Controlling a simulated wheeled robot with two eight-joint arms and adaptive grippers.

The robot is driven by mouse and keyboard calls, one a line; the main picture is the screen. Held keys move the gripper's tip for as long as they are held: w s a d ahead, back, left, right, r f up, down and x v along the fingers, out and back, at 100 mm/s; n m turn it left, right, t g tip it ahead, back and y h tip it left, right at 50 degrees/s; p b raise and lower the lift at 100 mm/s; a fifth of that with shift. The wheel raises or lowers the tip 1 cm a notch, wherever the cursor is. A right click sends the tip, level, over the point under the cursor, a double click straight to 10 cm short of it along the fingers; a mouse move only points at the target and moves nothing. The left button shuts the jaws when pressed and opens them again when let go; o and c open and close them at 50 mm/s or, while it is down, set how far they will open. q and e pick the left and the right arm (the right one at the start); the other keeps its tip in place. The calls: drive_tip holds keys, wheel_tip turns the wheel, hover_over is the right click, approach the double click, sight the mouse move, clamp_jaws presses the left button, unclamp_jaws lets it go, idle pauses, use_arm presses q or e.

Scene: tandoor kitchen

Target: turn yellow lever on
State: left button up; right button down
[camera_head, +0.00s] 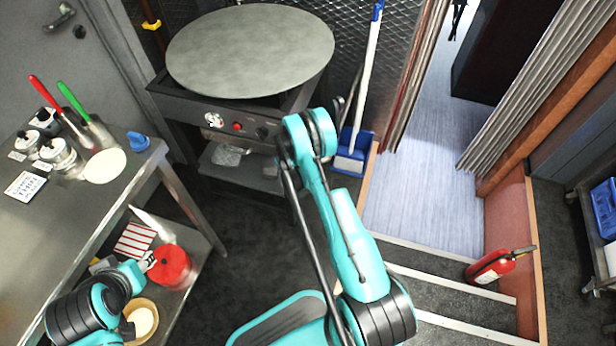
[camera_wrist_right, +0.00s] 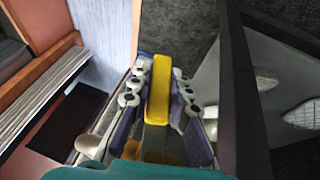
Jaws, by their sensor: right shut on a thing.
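A yellow lever (camera_wrist_right: 158,92) stands between the finger pads of my right gripper (camera_wrist_right: 156,108) in the right wrist view, and the gripper is shut on it. In the head view my right arm hides this gripper and the lever it holds. Another yellow handle (camera_head: 151,25) shows on a dark pipe at the wall, left of the griddle, with no gripper near it. My left gripper (camera_head: 147,262) is at the lower left, beside a red lidded pot (camera_head: 170,266); its fingers are too small to read.
A round griddle (camera_head: 250,50) sits on a stove with knobs. A blue dustpan (camera_head: 354,150) and a long-handled broom (camera_head: 368,75) stand right of it. A steel table (camera_head: 60,225) is at left. A fire extinguisher (camera_head: 497,265) stands by the steps at right.

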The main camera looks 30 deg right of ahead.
drive_tip(key=shift+s+d+r+n+g+h, duration=0.2)
drive_tip(key=shift+s+d+g+h, duration=0.15)
drive_tip(key=shift+g+h, duration=0.25)
drive_tip(key=shift+s+d+r+n+g+h, duration=0.2)
drive_tip(key=shift+s+d+g+h, duration=0.15)
drive_tip(key=shift+g+h, duration=0.25)
drive_tip(key=shift+s+d+r+g+h, duration=0.45)
drive_tip(key=shift+s+g+h, duration=0.1)
drive_tip(key=shift+g+h, duration=0.35)
drive_tip(key=c, duration=1.4)
unclamp_jaws()
drive_tip(key=v, duration=1.2)
